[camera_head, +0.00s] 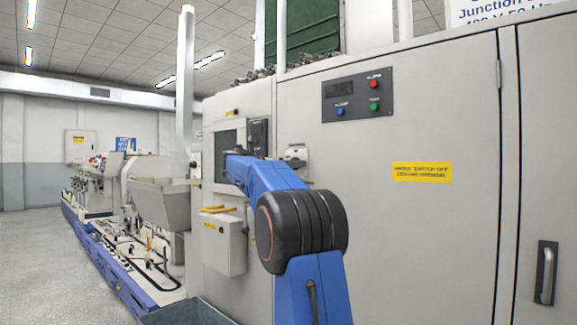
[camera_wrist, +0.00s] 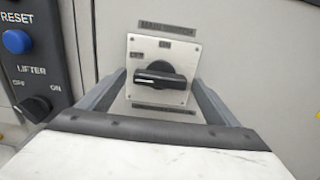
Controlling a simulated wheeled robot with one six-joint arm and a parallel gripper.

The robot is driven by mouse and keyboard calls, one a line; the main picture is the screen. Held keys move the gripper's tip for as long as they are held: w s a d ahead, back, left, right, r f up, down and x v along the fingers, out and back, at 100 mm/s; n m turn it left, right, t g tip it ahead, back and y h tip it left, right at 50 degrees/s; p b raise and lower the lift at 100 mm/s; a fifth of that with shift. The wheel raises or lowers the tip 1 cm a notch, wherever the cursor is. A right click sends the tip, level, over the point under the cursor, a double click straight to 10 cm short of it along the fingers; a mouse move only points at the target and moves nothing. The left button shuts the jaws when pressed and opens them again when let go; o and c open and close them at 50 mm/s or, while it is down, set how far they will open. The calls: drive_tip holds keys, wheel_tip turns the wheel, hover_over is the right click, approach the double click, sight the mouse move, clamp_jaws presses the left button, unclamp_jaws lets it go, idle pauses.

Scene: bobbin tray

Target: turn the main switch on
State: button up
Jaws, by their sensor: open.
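The main switch (camera_wrist: 160,76) is a black rotary knob on a square pale plate (camera_wrist: 178,97). Its handle lies roughly horizontal, with one end toward the left label, which seems to read OFF. The label above it seems to read ON. In the head view the main switch (camera_head: 297,153) is on the grey cabinet, just beyond my blue arm. My gripper (camera_wrist: 160,80) is open, with one grey finger on each side of the switch plate in the wrist view. Nothing is held between the fingers. Whether the fingers touch the plate, I cannot tell.
In the wrist view, a dark panel (camera_wrist: 48,60) with a blue RESET button (camera_wrist: 16,41) and a LIFTER knob (camera_wrist: 36,108) stands close on the left. The head view shows a button panel (camera_head: 357,95), a yellow label (camera_head: 422,172) and a grey box (camera_head: 222,243) on the cabinet.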

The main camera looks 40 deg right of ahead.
drive_tip(key=shift+d, duration=0.15)
drive_tip(key=shift+c, duration=0.3)
drive_tip(key=c, duration=1)
drive_tip(key=shift+m, duration=0.3)
drive_tip(key=m, duration=1.7)
drive_tip(key=shift+m, duration=0.3)
